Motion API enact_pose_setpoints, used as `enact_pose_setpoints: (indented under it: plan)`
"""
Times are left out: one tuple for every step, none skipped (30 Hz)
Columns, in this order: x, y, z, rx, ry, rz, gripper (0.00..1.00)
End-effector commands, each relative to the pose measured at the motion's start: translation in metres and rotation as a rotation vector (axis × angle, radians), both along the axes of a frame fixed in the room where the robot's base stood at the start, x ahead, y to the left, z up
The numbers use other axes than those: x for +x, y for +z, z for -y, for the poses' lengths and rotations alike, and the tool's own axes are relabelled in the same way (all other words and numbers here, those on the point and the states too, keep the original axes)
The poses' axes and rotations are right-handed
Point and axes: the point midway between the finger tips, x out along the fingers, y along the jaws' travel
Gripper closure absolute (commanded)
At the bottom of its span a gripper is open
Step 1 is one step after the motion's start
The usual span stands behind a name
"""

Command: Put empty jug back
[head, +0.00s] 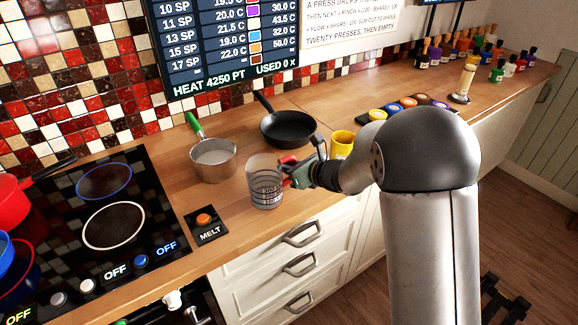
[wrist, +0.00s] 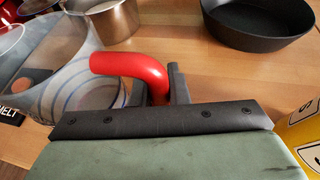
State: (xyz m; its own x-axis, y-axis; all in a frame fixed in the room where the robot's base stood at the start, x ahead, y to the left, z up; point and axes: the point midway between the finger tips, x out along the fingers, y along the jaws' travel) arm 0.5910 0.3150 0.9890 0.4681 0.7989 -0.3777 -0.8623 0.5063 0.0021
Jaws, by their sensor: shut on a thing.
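The clear measuring jug (head: 264,184) with printed level marks stands upright at the counter, left of my gripper, and looks empty. My gripper (head: 292,176) reaches it from the right and is shut on its red handle. In the wrist view the jug (wrist: 75,75) is at the left, and its red handle (wrist: 130,68) runs between the dark fingers of my gripper (wrist: 165,88). I cannot tell whether the jug's base touches the wood.
A green-handled saucepan (head: 213,160) and a black frying pan (head: 288,128) stand behind. A yellow mug (head: 342,143) is close right of my gripper. The MELT button (head: 205,221) and hob (head: 110,215) lie left. Colored pads (head: 392,109) and small bottles (head: 462,48) are farther right.

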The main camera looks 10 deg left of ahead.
Motion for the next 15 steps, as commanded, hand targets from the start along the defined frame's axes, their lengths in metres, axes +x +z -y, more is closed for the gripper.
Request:
enact_pose_setpoints:
  plan:
    - [0.0000,0.0001,-0.0002,0.001,0.000,0.001,1.00]
    - [0.0001,-0.0005,-0.0001,0.001,0.000,0.001,1.00]
    - [0.0000,-0.0017,-0.0001,0.001,0.000,0.001,1.00]
    - [0.0000,-0.0025,-0.0002,0.001,0.000,0.001,1.00]
    - [0.0000,-0.0030,-0.0002,0.001,0.000,0.001,1.00]
    - [0.0000,-0.0036,-0.0002,0.001,0.000,0.000,1.00]
    - [0.0000,-0.0030,-0.0001,0.000,0.000,-0.001,0.80]
    - [-0.0001,-0.0024,-0.0001,0.000,0.000,-0.001,0.71]
    - [-0.0001,-0.0023,-0.0001,0.000,0.000,-0.001,0.64]
    - [-0.0001,-0.0024,-0.0001,0.000,0.000,-0.001,0.64]
    - [-0.0001,-0.0024,-0.0001,0.000,0.000,-0.001,0.64]
    - [-0.0001,-0.0023,-0.0001,0.000,0.000,-0.001,0.64]
    - [-0.0001,-0.0023,-0.0001,0.000,0.000,-0.001,0.64]
    - [-0.0001,-0.0023,-0.0001,0.000,0.000,-0.001,0.64]
    - [-0.0001,-0.0023,-0.0001,0.000,0.000,-0.001,0.64]
